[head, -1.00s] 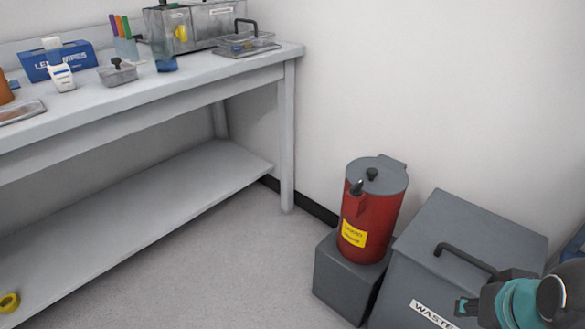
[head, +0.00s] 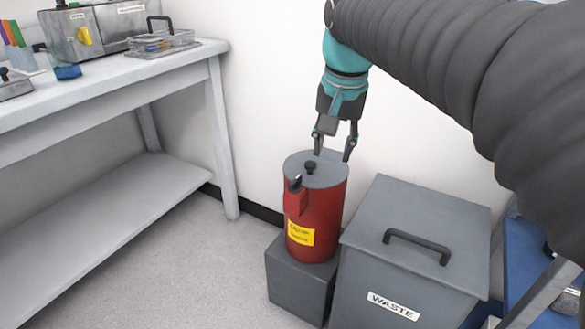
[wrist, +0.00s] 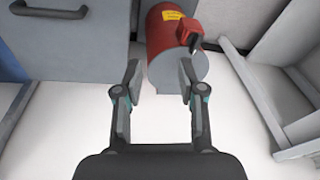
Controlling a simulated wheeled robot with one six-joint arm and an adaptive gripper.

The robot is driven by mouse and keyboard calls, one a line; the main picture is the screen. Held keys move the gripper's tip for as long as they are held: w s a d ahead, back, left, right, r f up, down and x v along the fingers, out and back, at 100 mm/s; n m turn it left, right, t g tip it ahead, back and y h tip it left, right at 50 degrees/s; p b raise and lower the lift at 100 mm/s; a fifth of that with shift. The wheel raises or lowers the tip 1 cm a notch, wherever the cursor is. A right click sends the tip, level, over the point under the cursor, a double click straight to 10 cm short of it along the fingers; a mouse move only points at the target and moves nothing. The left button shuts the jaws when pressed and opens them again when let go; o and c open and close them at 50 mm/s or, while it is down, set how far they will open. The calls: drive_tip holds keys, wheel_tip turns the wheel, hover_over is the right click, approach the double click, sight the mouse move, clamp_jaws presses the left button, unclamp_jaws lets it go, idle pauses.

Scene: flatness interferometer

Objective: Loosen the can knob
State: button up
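The red can (head: 318,215) with a grey lid stands upright on a grey block. A small black knob (head: 310,167) sits on the lid, and a dark lever (head: 295,182) sits on the red spout at the front. My gripper (head: 334,145) points down just above the back of the lid, its two fingers apart with nothing between them. In the wrist view the open gripper (wrist: 160,78) has the red can (wrist: 168,35) beyond its fingertips. A black part shows by the spout there; I cannot tell whether it is the lid knob or the lever.
The grey waste bin (head: 415,240) with a black handle stands close to the right of the can. The grey block (head: 300,285) carries the can. A bench (head: 150,90) with instruments is at the left. A white wall is close behind; open floor lies front left.

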sight(295, 180)
drive_tip(key=w+a+f+m+g+b, duration=0.1)
drive_tip(key=w+a+m+g+b, duration=0.15)
drive_tip(key=w+a, duration=0.55)
drive_tip(key=f+b, duration=0.1)
drive_tip(key=f, duration=0.3)
drive_tip(key=w+d+f+b, duration=0.1)
drive_tip(key=f, duration=0.4)
drive_tip(key=w+d+f+b, duration=0.1)
drive_tip(key=f+b, duration=0.1)
drive_tip(key=f, duration=0.2)
drive_tip(key=shift+w+f, duration=0.15)
drive_tip(key=shift+f, duration=0.2)
clamp_jaws()
drive_tip(key=shift+d, duration=0.1)
